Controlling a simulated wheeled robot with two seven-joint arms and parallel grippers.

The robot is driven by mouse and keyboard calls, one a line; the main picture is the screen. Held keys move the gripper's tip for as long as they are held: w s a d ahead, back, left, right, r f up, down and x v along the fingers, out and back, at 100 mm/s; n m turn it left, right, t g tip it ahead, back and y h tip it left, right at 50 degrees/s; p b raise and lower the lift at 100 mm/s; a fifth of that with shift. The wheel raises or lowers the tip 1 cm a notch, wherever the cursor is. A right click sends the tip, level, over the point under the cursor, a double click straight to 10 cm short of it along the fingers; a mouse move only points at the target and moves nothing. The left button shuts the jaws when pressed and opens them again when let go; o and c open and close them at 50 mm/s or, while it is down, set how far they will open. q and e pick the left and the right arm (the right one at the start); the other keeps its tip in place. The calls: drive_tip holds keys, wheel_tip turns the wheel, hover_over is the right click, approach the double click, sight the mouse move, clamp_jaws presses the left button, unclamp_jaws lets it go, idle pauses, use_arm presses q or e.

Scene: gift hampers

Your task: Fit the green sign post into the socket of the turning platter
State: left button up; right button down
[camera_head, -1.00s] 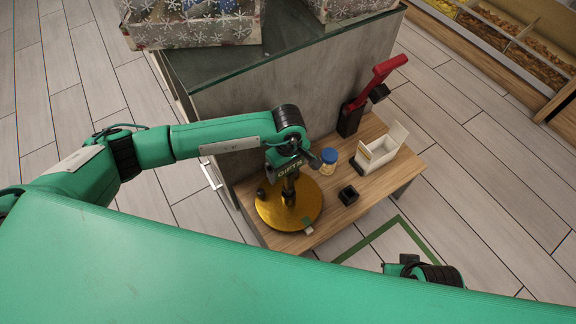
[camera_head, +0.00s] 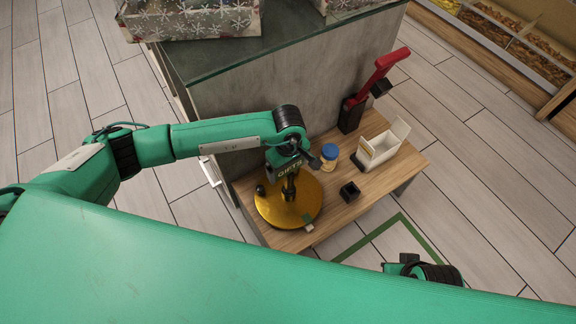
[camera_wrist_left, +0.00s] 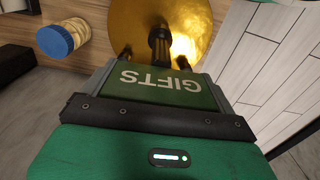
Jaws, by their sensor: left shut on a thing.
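The green sign post with the word GIFTS (camera_head: 288,171) is held by my left gripper (camera_head: 284,160) above the gold turning platter (camera_head: 272,212). Its green board also shows in the left wrist view (camera_wrist_left: 165,85), seen from above, with the platter (camera_wrist_left: 135,22) beyond it. A dark upright post stands below the board over the middle of the platter. I cannot tell whether its foot is inside the socket, which is hidden. My right gripper (camera_head: 402,267) shows only partly at the lower right, and its fingers are not clear.
A jar with a blue lid (camera_head: 330,156) stands beside the platter on the wooden table (camera_head: 405,178). A small black box (camera_head: 349,193), an open white box (camera_head: 379,150) and a red-handled device (camera_head: 351,113) are to the right. A grey counter (camera_head: 255,102) rises behind.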

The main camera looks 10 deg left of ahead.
use_arm(q)
drive_tip(key=shift+f, duration=0.25)
drive_tip(key=o, duration=1.1)
drive_tip(key=shift+c, duration=0.2)
drive_tip(key=shift+r, duration=0.15)
wheel_tip(320, 180, up, 14)
drive_tip(key=shift+f+p, duration=0.2)
drive_tip(key=shift+p, duration=0.45)
